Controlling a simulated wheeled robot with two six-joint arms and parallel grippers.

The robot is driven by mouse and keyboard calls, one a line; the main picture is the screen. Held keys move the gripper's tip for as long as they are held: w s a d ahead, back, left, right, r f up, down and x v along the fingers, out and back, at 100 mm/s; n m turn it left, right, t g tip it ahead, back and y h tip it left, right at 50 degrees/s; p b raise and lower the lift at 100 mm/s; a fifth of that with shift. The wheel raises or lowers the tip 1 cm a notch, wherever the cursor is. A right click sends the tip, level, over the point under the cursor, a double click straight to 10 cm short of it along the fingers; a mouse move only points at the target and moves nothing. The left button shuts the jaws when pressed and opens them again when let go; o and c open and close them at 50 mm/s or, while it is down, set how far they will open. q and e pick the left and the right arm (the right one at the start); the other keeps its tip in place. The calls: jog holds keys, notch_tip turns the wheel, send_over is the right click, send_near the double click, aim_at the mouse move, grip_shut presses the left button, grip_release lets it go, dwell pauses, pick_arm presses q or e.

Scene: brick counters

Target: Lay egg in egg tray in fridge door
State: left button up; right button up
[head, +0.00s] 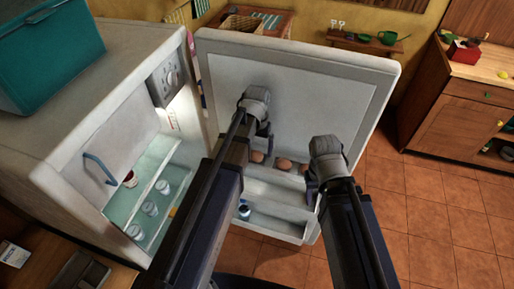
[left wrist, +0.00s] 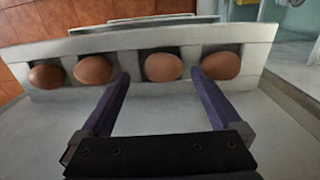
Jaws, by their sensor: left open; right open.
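Several brown eggs sit in a row in the egg tray (left wrist: 52,54) on the fridge door (head: 330,90). In the left wrist view, one egg (left wrist: 163,67) sits in its slot, framed between the two fingertips of my left gripper (left wrist: 163,78). Another egg (left wrist: 221,65) is just right of the right finger. My left gripper is open and holds nothing visible. In the head view, my left gripper (head: 262,112) is in front of the door, by the egg row (head: 284,164). My right gripper (head: 322,165) is by the row's right end; its fingers are mostly hidden.
The fridge (head: 90,110) stands open at left, with small jars (head: 149,208) on its shelf. A teal box (head: 48,55) is on top. A bottle (head: 244,212) is in the lower door shelf. Tiled floor (head: 440,220) at right is clear; a wooden cabinet (head: 455,130) stands beyond.

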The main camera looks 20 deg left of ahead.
aim_at(257, 152)
pick_arm(q)
notch_tip(257, 152, up, 10)
jog(key=p, duration=0.8)
jog(key=shift+w+a+f, duration=0.15)
jog(key=shift+f, duration=0.05)
jog(key=s+d+m+y, duration=0.1)
jog(key=s+d+m, duration=0.2)
jog(key=s+d, duration=0.7)
jog(key=s, duration=0.4)
jog(key=shift+s+d, duration=0.15)
jog(key=shift+d, duration=0.1)
notch_tip(257, 152, down, 13)
jog(key=b, duration=1.2)
jog(key=shift+b, duration=0.3)
